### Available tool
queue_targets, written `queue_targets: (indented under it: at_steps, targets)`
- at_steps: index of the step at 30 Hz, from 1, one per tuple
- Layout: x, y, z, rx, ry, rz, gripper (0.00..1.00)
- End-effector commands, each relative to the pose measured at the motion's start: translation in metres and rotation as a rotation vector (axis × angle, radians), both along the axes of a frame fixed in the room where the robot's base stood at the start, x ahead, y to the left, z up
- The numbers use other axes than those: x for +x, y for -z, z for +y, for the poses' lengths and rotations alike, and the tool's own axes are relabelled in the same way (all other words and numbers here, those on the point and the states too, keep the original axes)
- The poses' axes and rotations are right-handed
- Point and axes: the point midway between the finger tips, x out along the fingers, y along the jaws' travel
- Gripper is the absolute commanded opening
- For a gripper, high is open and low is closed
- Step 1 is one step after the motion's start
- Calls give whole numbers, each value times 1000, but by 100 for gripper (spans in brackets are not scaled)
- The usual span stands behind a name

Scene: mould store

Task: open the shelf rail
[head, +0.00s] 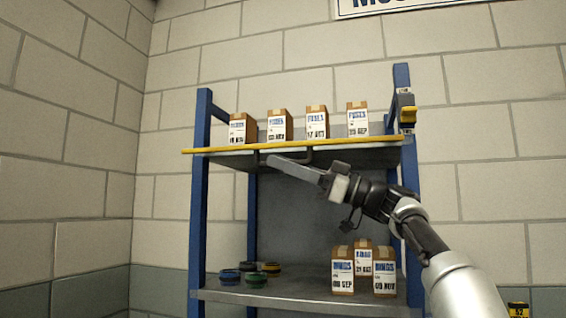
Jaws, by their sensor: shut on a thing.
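The shelf rail (225,149) is a long yellow bar along the front edge of the upper shelf, low in front of the boxes. Its left end sticks out a little past the left blue post. A dark bracket-like handle (309,154) hangs just under the rail near its middle. My gripper (273,162) reaches in from the lower right, just below the rail at this handle. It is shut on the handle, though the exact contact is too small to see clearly. A yellow and dark fitting (407,115) sits on the right post above the rail's right end.
Several brown boxes (317,122) stand in a row on the upper shelf behind the rail. The lower shelf (292,300) holds several small round containers (256,280) on the left and three boxes (342,270) on the right. The right post (412,185) stands close to my arm.

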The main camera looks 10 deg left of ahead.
Motion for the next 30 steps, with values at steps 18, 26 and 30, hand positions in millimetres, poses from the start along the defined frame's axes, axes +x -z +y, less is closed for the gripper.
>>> queue_targets:
  at_steps: [18, 26, 30]
  targets:
    - [1, 1, 0, -1, 0, 2, 29]
    - [1, 3, -4, 0, 2, 2, 29]
    - [2, 11, -21, 0, 3, 2, 29]
